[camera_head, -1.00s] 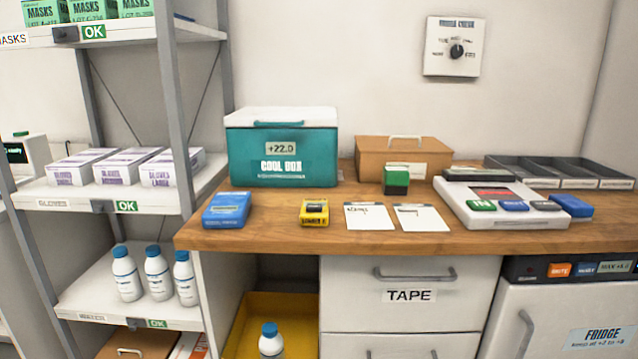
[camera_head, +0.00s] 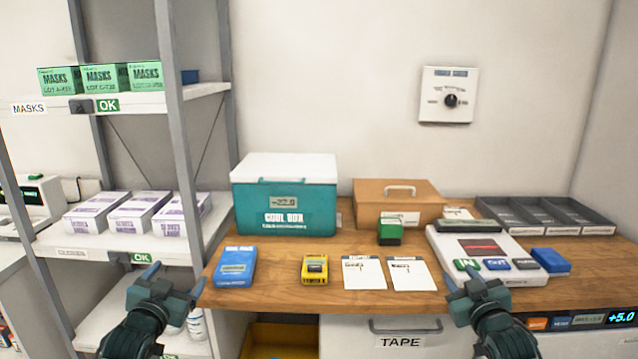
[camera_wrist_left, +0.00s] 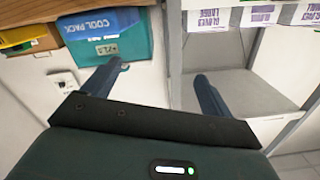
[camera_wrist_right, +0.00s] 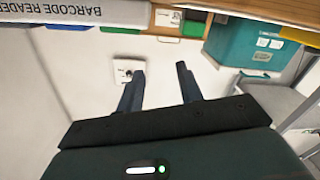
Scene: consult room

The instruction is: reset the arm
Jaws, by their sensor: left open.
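My left gripper (camera_head: 174,281) is in the head view at the lower left, in front of the shelf and the bench's left end. Its fingers are spread wide, with nothing between them, as the left wrist view also shows (camera_wrist_left: 160,72). My right gripper (camera_head: 475,280) is at the lower right, in front of the bench's front edge, below the white barcode reader pad. Its fingers stand apart, closer together than the left's, and the right wrist view (camera_wrist_right: 160,71) shows nothing between them. Both grippers point forward.
The wooden bench (camera_head: 330,290) bears a teal cool box (camera_head: 285,208), a blue pack (camera_head: 236,266), a yellow device (camera_head: 314,269), white cards, a wooden box (camera_head: 397,203) and dark trays (camera_head: 545,214). A shelf rack (camera_head: 172,120) with gloves and masks stands left. A drawer labelled TAPE is below.

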